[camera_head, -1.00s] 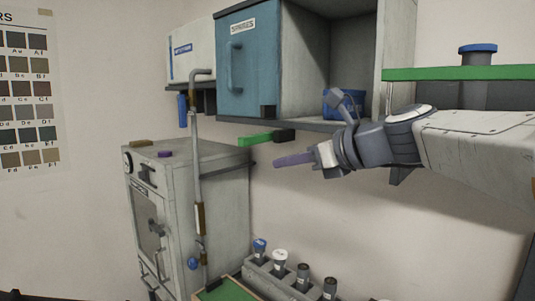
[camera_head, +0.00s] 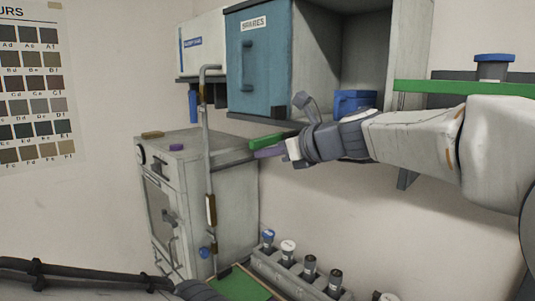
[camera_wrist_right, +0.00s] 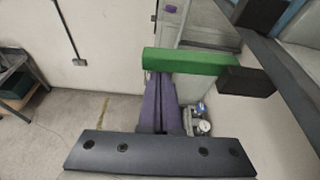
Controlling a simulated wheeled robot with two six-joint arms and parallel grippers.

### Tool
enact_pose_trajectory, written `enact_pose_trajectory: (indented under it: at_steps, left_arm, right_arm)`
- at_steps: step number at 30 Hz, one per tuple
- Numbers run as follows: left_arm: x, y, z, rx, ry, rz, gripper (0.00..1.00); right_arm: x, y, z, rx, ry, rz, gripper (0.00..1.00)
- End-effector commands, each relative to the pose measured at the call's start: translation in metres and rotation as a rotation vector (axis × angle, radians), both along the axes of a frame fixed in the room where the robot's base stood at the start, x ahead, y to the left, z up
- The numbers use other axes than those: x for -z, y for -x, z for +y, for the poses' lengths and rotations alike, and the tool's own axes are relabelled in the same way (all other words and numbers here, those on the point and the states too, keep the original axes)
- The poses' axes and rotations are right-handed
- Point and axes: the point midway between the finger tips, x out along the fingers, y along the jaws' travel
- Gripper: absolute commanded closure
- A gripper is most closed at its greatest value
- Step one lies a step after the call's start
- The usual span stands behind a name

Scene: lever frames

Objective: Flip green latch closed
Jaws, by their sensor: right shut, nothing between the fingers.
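The green latch (camera_head: 267,141) is a bar sticking out to the left below the shelf under the blue-doored cabinet. In the right wrist view it is a green bar (camera_wrist_right: 190,62) with a black block (camera_wrist_right: 247,81) at its right end. My right gripper (camera_head: 258,153) has purple fingers, shut and empty, just below and in front of the bar in the head view. In the right wrist view the fingertips (camera_wrist_right: 160,76) reach the bar's lower edge, left of its middle. I cannot tell if they touch. My left gripper is not in view.
A grey oven-like cabinet (camera_head: 212,200) stands at left below, with a vertical pipe (camera_head: 209,150) before it. The blue cabinet door (camera_head: 259,60) is just above the latch. A blue container (camera_head: 352,101) sits on the shelf. A rack (camera_head: 300,277) with several capped vials is below.

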Motion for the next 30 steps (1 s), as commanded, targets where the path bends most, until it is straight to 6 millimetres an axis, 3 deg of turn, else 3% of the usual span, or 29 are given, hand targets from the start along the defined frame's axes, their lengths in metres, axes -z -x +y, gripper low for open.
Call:
enact_pose_trajectory:
  at_steps: [21, 30]
  left_arm:
    - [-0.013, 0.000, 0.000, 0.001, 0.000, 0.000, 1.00]
    - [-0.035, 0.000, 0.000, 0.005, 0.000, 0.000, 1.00]
  right_arm:
    - [-0.006, 0.001, 0.001, 0.000, -0.056, 0.058, 1.00]
    - [-0.019, 0.001, 0.001, 0.001, -0.138, 0.140, 1.00]
